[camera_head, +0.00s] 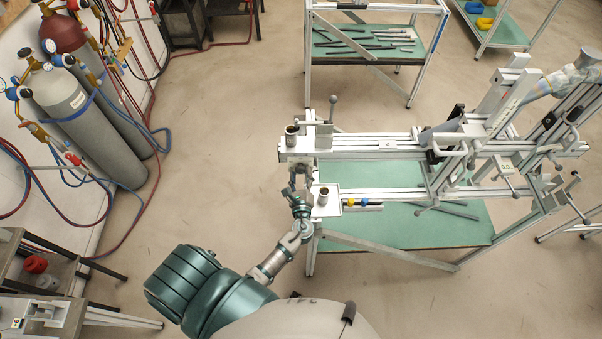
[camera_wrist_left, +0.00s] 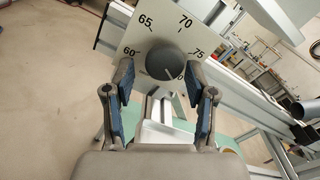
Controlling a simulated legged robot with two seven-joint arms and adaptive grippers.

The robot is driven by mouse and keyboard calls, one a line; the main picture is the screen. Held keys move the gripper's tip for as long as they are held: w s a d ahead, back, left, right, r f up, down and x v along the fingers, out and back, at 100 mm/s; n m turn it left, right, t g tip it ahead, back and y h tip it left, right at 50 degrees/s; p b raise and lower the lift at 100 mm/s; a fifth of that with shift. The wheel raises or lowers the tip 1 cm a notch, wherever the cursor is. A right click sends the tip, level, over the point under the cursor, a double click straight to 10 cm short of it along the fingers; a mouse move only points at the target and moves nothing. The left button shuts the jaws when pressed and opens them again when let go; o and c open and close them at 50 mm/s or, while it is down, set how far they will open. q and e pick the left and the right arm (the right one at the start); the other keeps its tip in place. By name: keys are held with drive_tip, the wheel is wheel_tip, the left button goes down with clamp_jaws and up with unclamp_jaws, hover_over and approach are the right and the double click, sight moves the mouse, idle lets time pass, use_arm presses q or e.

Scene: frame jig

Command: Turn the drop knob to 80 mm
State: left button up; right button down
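The drop knob (camera_wrist_left: 170,63) is a dark round knob on a white dial plate (camera_wrist_left: 135,40) marked 60, 65, 70 and 75. A further number at the knob's lower right is partly covered. A faint light mark shows on the knob's lower part; its exact reading is unclear. My left gripper (camera_wrist_left: 165,98) is open, with its blue-padded fingers spread below the knob's left and right sides and no clear contact. In the head view my left gripper (camera_head: 299,197) is at the left end of the frame jig (camera_head: 365,146), where the knob is hard to make out. My right gripper is not visible.
The jig's rails stand over a green-topped table (camera_head: 395,230). A small tray (camera_head: 325,202) with a dark cup is right beside my left gripper. Gas cylinders (camera_head: 75,105) with hoses stand at the left wall. Open floor lies between them and the jig.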

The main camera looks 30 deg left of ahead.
use_arm(q)
drive_tip(key=shift+w+r, duration=0.1)
drive_tip(key=shift+r, duration=0.1)
drive_tip(key=v, duration=1.2)
drive_tip(key=shift+f, duration=0.15)
drive_tip(key=shift+a, duration=0.1)
